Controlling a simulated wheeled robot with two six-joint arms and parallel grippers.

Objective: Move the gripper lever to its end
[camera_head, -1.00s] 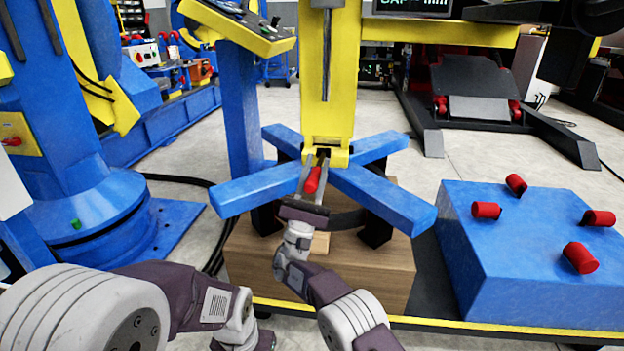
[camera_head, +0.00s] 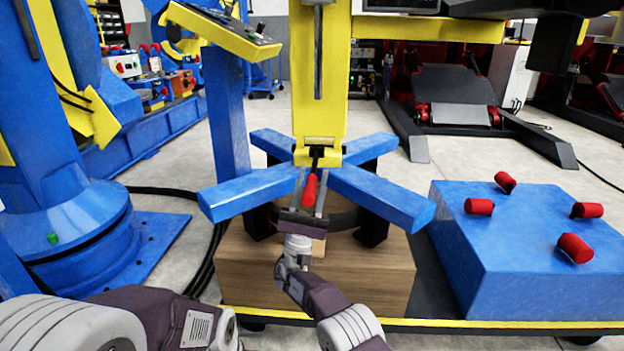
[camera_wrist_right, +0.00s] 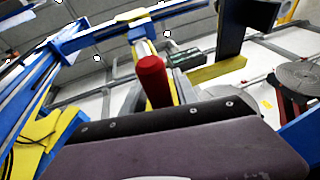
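The lever is a black rod with a red grip (camera_head: 310,189), at the foot of the yellow column (camera_head: 319,110). It points down and toward me. My right gripper (camera_head: 312,180) is at the lever, its two grey fingers on either side of the red grip. A gap shows beside the grip, so the fingers look open around it. In the right wrist view the red grip (camera_wrist_right: 153,80) stands up just beyond the dark gripper body; the fingertips are mostly hidden there. My left arm enters at the lower left and its gripper is out of the picture.
Blue crossed legs (camera_head: 385,195) spread around the column above a wooden block (camera_head: 360,265). A blue box (camera_head: 530,250) with several red pegs stands at right. A blue machine (camera_head: 70,220) and a tilted yellow control panel (camera_head: 222,30) are at left.

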